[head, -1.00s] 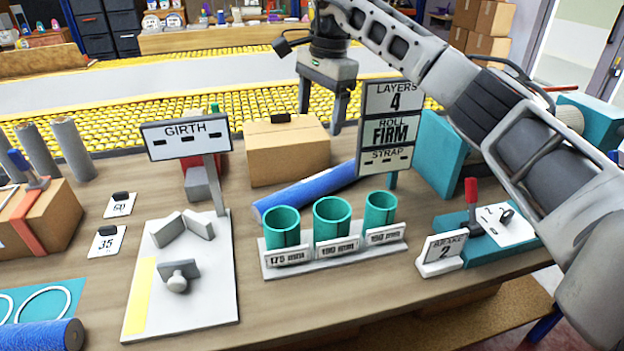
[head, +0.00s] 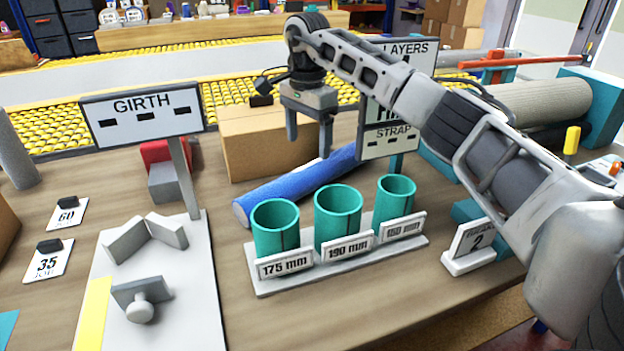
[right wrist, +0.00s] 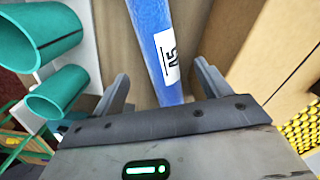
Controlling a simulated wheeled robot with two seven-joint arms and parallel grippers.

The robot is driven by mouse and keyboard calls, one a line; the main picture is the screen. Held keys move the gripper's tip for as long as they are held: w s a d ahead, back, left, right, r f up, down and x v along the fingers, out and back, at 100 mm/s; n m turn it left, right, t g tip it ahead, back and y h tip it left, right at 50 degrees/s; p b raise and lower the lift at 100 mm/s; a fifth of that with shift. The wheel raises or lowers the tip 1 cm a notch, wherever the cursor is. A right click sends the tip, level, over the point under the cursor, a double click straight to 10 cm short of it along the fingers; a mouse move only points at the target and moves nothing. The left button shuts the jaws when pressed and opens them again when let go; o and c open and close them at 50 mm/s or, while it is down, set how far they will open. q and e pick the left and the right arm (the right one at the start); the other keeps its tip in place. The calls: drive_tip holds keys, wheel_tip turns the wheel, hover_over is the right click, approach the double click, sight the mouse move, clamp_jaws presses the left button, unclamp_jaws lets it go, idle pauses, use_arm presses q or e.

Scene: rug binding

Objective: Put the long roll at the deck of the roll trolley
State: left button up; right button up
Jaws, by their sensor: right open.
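A long blue roll (head: 285,190) lies slantwise on the table behind the green cups, its far end hidden behind the sign post. My right gripper (head: 308,140) is open, pointing down above the roll, in front of the cardboard box. In the right wrist view the blue roll (right wrist: 152,40), with a white label, runs between the two spread fingers of my right gripper (right wrist: 162,78); I see no grip on it. My left gripper is not in view. I cannot make out a roll trolley or its deck.
Three green cups (head: 337,212) stand in a rack close in front of the roll. A cardboard box (head: 260,145) stands behind it. The LAYERS sign (head: 405,55) stands close to my right arm. The GIRTH sign (head: 143,112) stands left.

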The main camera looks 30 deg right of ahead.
sight(311, 166)
wheel_tip(311, 166, down, 4)
drive_tip(key=shift+r, duration=0.2)
drive_tip(key=shift+d+f, duration=0.15)
drive_tip(key=shift+f, duration=1.05)
drive_tip(key=shift+d+f, duration=0.15)
drive_tip(key=shift+f, duration=1)
drive_tip(key=c, duration=1.3)
drive_tip(key=shift+r, duration=0.2)
